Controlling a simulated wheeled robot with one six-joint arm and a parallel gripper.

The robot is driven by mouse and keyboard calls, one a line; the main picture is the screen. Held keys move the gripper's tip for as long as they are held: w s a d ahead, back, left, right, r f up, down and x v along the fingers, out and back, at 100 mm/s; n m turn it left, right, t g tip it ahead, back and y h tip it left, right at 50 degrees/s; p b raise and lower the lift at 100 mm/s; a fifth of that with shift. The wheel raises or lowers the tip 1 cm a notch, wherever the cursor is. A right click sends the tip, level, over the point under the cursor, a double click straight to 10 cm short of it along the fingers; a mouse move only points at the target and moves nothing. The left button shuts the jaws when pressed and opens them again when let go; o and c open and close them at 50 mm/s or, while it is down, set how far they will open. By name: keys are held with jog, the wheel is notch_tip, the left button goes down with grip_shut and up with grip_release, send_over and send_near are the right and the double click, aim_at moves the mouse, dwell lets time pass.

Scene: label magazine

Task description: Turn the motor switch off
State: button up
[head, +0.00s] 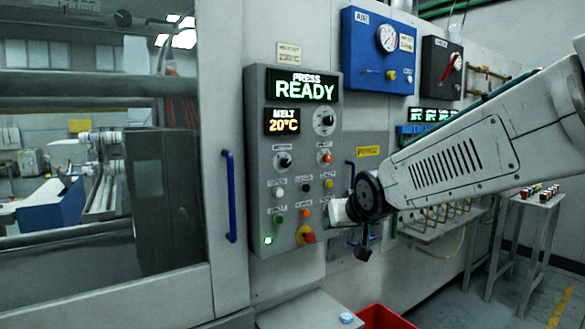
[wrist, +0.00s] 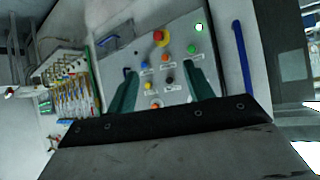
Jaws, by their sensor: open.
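The grey control panel (head: 262,205) stands upright on the machine front, with several knobs and buttons. A black rotary knob (head: 283,160) sits at its middle left and an orange-centred knob (head: 325,157) to its right. Their small labels are too blurred to read, so I cannot tell which is the motor switch. My gripper (head: 338,213) is in front of the panel's lower right edge. In the wrist view, my gripper (wrist: 162,70) has its two green fingers apart, with panel buttons showing between them and nothing held.
A red-and-yellow emergency button (head: 306,234) is at the panel's bottom. Blue handles (head: 229,197) flank the panel. A red bin (head: 383,318) is below. The display (head: 304,86) reads PRESS READY. A small table (head: 530,200) stands at right.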

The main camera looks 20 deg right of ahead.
jog(key=w+a+r+t+y, duration=0.1)
jog(key=w+r+t, duration=0.15)
jog(key=w, duration=0.55)
jog(key=w+r+t+y, duration=0.1)
jog(key=w+t, duration=0.3)
jog(key=w, duration=0.5)
jog(key=n+t+y, duration=0.2)
jog(key=t+y, duration=0.2)
jog(key=t, duration=0.1)
send_near(287, 164)
jog(key=shift+g, duration=0.25)
jog(key=x, duration=0.8)
jog(key=shift+w+r, duration=0.25)
jog(key=shift+c, duration=0.3)
jog(key=c, duration=0.9)
